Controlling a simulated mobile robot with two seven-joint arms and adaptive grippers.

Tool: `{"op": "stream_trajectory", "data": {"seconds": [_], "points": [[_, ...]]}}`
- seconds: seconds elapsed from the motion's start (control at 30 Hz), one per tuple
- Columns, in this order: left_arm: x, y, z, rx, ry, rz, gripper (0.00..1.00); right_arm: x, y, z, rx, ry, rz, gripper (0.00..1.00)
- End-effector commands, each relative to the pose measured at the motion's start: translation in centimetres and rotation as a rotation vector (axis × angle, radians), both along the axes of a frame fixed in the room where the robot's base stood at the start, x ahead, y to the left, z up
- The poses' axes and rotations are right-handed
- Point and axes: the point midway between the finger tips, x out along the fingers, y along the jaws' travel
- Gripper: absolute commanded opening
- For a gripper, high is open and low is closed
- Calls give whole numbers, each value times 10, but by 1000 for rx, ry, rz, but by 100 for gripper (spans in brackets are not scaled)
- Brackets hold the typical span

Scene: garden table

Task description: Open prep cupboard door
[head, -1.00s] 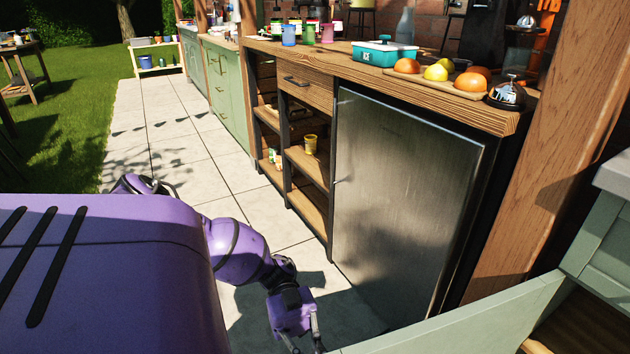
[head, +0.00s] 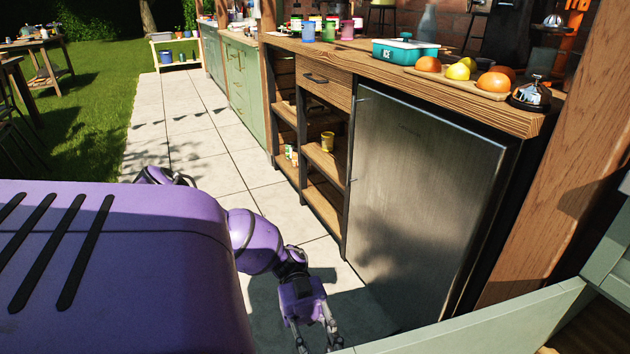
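The green prep cupboard door (head: 490,322) stands swung out from its cupboard (head: 610,255) at the lower right. Its top edge runs across the bottom of the head view, and its lower part is cut off. A wooden shelf inside (head: 598,330) shows behind it. I cannot tell whether a finger touches the door. Nothing shows between the fingers. My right gripper is not in view.
A steel fridge (head: 425,200) and a wooden counter (head: 390,78) with open shelves stand ahead. A wooden post (head: 555,160) rises between the fridge and the green cupboard. Pale paving (head: 200,165) lies clear to the left, with grass beyond.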

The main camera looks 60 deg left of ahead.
Motion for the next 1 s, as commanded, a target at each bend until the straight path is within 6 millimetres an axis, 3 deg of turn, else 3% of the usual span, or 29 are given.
{"op": "stream_trajectory", "data": {"seconds": [0.2,0.4,0.63,1.0], "points": [[10,48,-1,5,-2,5,28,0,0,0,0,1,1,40],[15,82,-1,3,-1,4,28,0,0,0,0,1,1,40],[17,99,0,1,0,1,28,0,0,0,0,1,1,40],[17,100,0,0,1,0,28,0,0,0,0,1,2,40]]}}
